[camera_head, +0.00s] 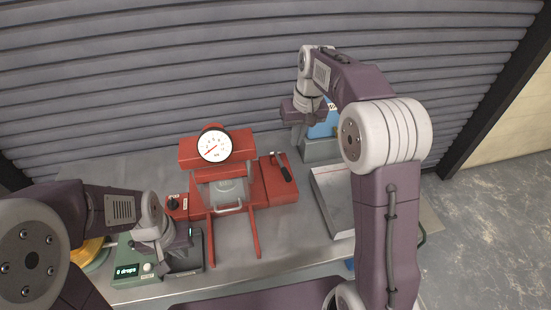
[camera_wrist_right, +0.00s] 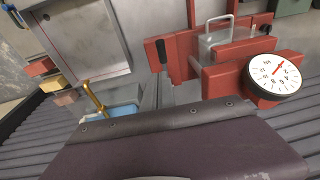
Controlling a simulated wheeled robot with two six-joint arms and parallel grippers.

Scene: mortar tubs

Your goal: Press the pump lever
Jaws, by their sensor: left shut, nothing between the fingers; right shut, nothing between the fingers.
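A red press (camera_head: 228,150) with a round white dial gauge (camera_head: 214,146) stands mid-bench; the gauge also shows in the right wrist view (camera_wrist_right: 275,75). The pump lever (camera_head: 285,173), with a black grip, sticks out at the press's right side. Its grip shows in the right wrist view (camera_wrist_right: 154,55). My right gripper (camera_head: 297,121) is shut and empty, behind and right of the lever and apart from it; its fingertips are hard to make out. My left gripper (camera_head: 183,259) is shut and empty at the front left, low by a dark tray, well away from the lever.
A green box (camera_head: 137,272) with a "0 drops" display sits front left, near a yellow round thing (camera_head: 92,250). A metal tray (camera_head: 335,200) lies right of the press. A blue container (camera_head: 324,124) stands behind it. A corrugated wall (camera_head: 150,80) closes the back.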

